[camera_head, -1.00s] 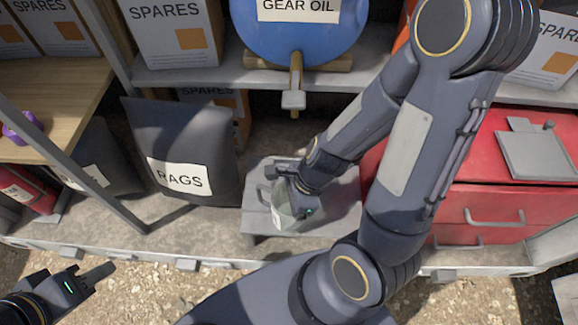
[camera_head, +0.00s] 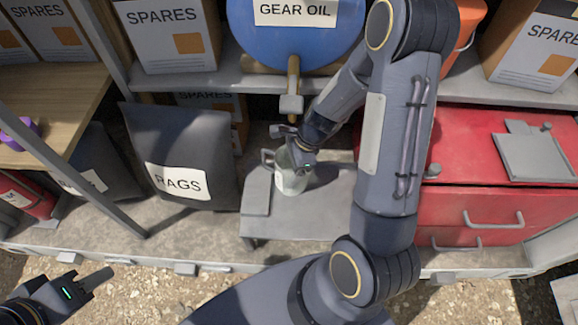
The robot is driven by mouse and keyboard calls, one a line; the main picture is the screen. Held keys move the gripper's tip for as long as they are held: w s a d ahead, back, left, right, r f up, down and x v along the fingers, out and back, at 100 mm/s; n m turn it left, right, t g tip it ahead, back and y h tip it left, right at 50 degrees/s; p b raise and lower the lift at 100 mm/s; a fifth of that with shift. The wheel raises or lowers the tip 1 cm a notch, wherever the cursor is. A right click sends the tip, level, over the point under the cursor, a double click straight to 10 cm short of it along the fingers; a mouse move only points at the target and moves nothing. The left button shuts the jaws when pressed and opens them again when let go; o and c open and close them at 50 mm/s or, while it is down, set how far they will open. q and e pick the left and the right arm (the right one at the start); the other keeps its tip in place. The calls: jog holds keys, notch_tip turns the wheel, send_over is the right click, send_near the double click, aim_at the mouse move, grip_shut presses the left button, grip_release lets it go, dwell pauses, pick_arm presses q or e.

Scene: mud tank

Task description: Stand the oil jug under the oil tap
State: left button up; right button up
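The oil jug (camera_head: 291,181) is a translucent grey-green jug with a pale label and a handle on its left. It is upright over the low grey stand (camera_head: 330,207); I cannot tell whether its base touches it. My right gripper (camera_head: 297,155) is shut on the jug at its upper part, hiding some of the rim. The oil tap (camera_head: 291,103) is a brass spout with a grey block, hanging from the blue gear oil drum (camera_head: 290,38), behind and above the jug. My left gripper (camera_head: 92,282) is at the lower left, away from everything; its finger gap is unclear.
A dark rags bag (camera_head: 180,140) stands left of the stand. A red drawer cabinet (camera_head: 470,205) is on the right, partly behind my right arm. The grey shelf (camera_head: 200,80) with spares boxes (camera_head: 165,35) runs above. An orange bucket (camera_head: 462,40) stands right of the drum.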

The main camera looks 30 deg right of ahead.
jog(key=shift+f, duration=0.2)
jog(key=o, duration=0.9)
jog(key=shift+r, duration=0.1)
jog(key=shift+o, duration=0.2)
jog(key=shift+r, duration=0.4)
jog(key=s+d, duration=0.4)
jog(key=d, duration=0.8)
jog(key=shift+r+b, duration=0.3)
jog(key=shift+b, duration=0.15)
jog(key=shift+a, duration=0.1)
